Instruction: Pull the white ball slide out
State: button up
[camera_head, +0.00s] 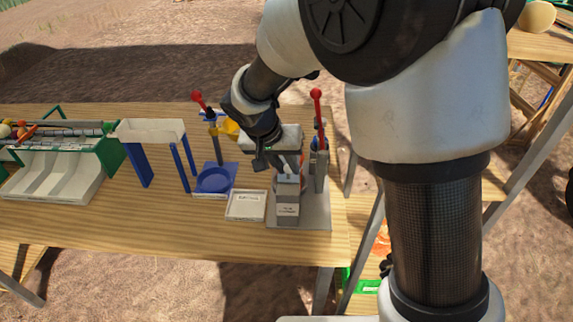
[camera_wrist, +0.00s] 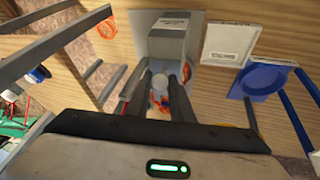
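A grey upright box (camera_head: 287,208) with a small label stands on a grey base plate near the table's right end. It also shows at the top of the wrist view (camera_wrist: 168,42). A small white ball (camera_wrist: 159,82) shows just below this box in the wrist view. My gripper (camera_head: 284,168) reaches down from above, at the box's top back side. In the wrist view my gripper's fingers (camera_wrist: 159,78) are apart, one on each side of the ball, with narrow gaps. The slide behind the ball is mostly hidden, and contact with the ball cannot be made out.
A white tray (camera_head: 245,206) lies left of the box, and a blue ring stand (camera_head: 213,180) is beyond it. A post with a red-tipped lever (camera_head: 317,95) stands close right of my gripper. A green-sided bin (camera_head: 55,180) is far left. The table's front strip is clear.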

grip_shut()
jog(key=shift+s+a+b, duration=0.15)
jog(key=shift+s+b, duration=1.15)
jog(key=shift+s, duration=1.3)
jog(key=o, duration=0.8)
grip_release()
jog(key=shift+o, duration=0.2)
jog(key=shift+r, duration=0.1)
jog(key=shift+r+p, duration=1.8)
jog(key=shift+r, duration=1.15)
